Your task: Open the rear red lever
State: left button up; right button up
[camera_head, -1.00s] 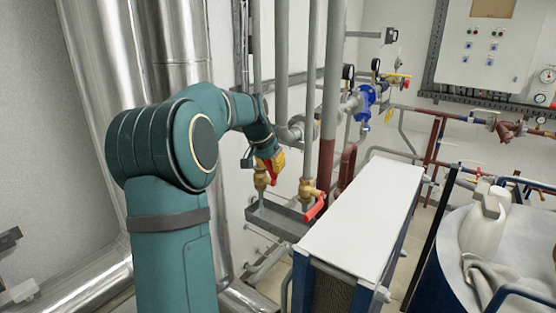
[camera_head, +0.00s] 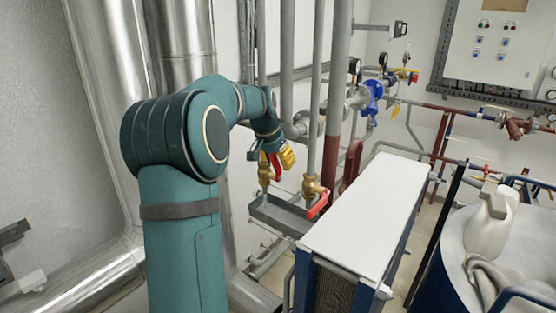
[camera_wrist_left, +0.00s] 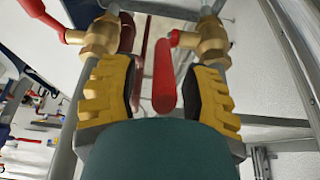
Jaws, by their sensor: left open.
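A brass valve (camera_head: 264,172) with a red lever (camera_head: 276,168) stands on a vertical pipe at the left of the pair. A second brass valve (camera_head: 311,187) with another red lever (camera_head: 317,207) stands nearer and to the right. My left gripper (camera_head: 277,160) is at the left valve, its yellow fingers beside that red lever. In the left wrist view, my open left gripper (camera_wrist_left: 160,92) has one yellow finger on each side of the red lever (camera_wrist_left: 164,78), with visible gaps. The other red lever (camera_wrist_left: 42,12) lies outside the fingers at upper left. My right gripper is not in view.
Grey vertical pipes (camera_head: 286,60) rise close to the left gripper. A grey tray (camera_head: 280,216) lies under the valves. A white-topped plate exchanger (camera_head: 370,215) stands to the right. Large silver pipes (camera_head: 185,45) run behind my left arm.

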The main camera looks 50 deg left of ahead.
pick_arm(q)
jog(key=v, duration=1.2)
dwell(0.3)
